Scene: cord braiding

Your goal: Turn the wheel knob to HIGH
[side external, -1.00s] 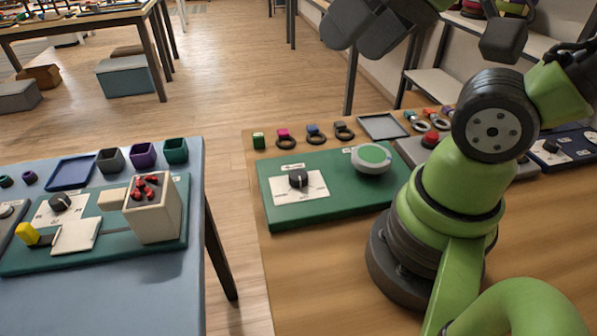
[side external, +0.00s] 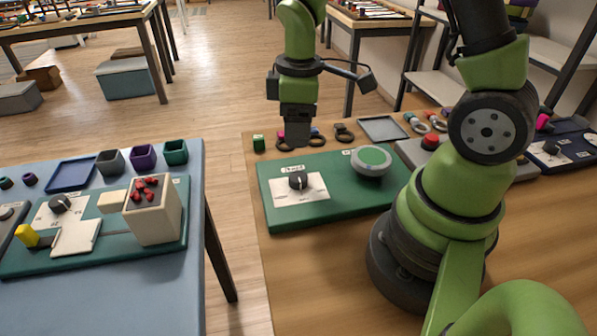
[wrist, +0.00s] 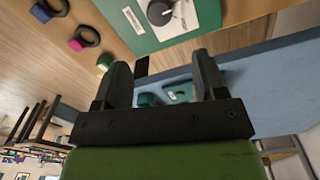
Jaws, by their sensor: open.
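The black wheel knob (side external: 298,180) stands on a white dial plate (side external: 312,191) on the green board (side external: 350,205). In the wrist view the knob (wrist: 159,12) is at the top edge on its plate, partly cut off. The dial lettering is too small to read. My gripper (side external: 297,140) points down above and behind the knob, apart from it. In the wrist view its two fingers (wrist: 163,80) are spread with nothing held between them.
A round white and green disc (side external: 371,160) sits on the same board. Several small rings (side external: 343,132), a green block (side external: 259,143) and a grey tray (side external: 382,127) lie behind the board. A blue table (side external: 105,300) with another board stands left, across a gap.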

